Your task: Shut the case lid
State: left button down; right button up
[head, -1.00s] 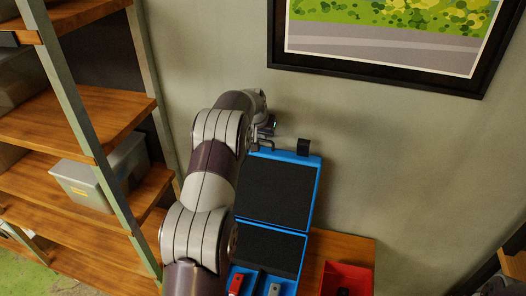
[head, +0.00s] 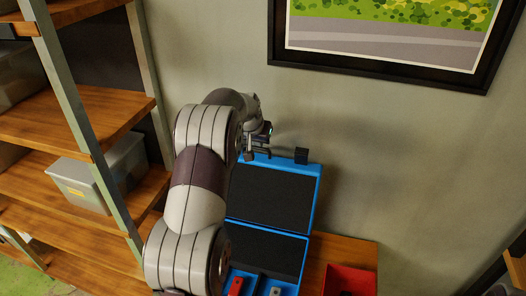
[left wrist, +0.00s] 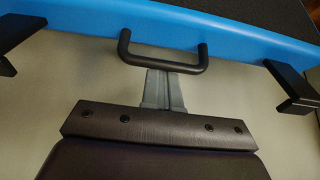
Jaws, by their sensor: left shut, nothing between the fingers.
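The blue case stands open, its lid (head: 317,190) raised towards the wall and lined with black foam (head: 270,197). The case base (head: 302,262) lies below it, partly hidden by my left arm. The lid's blue edge (left wrist: 235,38) crosses the top of the left wrist view, with a black handle (left wrist: 165,64) and a black latch on each side (left wrist: 18,38) (left wrist: 291,90). My left gripper (head: 258,151) is at the lid's top edge. Its grey fingers (left wrist: 163,85) are shut and empty, with their tips at the handle; contact is unclear. My right gripper is out of view.
The base holds a red item (head: 236,286) and a grey item (head: 275,291). A red bin (head: 350,280) stands right of the case on the wooden table (head: 340,248). A shelf unit (head: 85,120) with a grey box (head: 100,175) is at left. The wall is behind.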

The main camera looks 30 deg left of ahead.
aim_at(257, 155)
pick_arm(q)
jog(key=s+f, duration=0.2)
jog(key=shift+d+f+g+b, duration=0.3)
jog(key=shift+d, duration=0.05)
jog(key=shift+s, duration=0.1)
jog(key=shift+w+a+f+b, duration=0.15)
jog(key=shift+w+f+b, duration=0.1)
jog(key=shift+b, duration=0.1)
jog(key=shift+s+r, duration=0.15)
jog(key=shift+s+d+r+b, duration=0.2)
jog(key=shift+s+b, duration=0.1)
jog(key=shift+s, duration=0.35)
jog(key=shift+s+d+r+b, duration=0.15)
jog(key=shift+s+b, duration=0.15)
jog(key=shift+s, duration=0.3)
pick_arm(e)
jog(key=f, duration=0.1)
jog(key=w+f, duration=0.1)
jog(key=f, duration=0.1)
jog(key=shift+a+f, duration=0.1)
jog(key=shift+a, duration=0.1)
pick_arm(q)
jog(key=shift+s+r, duration=0.1)
jog(key=shift+r, duration=0.05)
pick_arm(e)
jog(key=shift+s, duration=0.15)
